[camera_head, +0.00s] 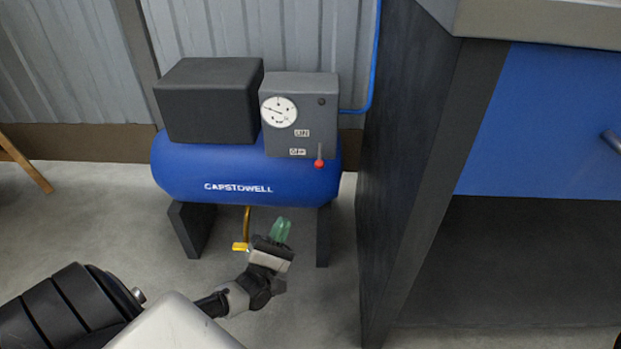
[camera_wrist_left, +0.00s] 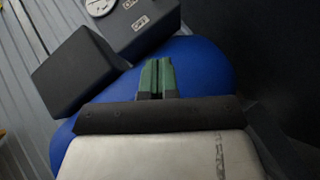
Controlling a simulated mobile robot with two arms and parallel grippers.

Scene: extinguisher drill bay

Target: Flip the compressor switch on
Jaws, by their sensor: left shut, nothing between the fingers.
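The compressor (camera_head: 225,185) is a blue tank with a dark box and a grey control box (camera_head: 300,90) on top. The switch (camera_head: 319,163) is a small lever with a red knob, hanging down from the lower right of the control box, by the OFF label. My left gripper (camera_head: 281,230) has green fingers, shut and empty. In the head view it is below and left of the red knob, in front of the tank's lower edge. In the left wrist view the shut fingers (camera_wrist_left: 155,78) appear over the blue tank, with the control box (camera_wrist_left: 138,22) beyond; the red knob does not show there. My right gripper is not in view.
A dark cabinet (camera_head: 405,150) with a blue drawer (camera_head: 545,120) stands close on the right. A blue hose (camera_head: 373,60) runs up beside the control box. A yellow valve (camera_head: 240,246) hangs under the tank. Open floor lies to the left.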

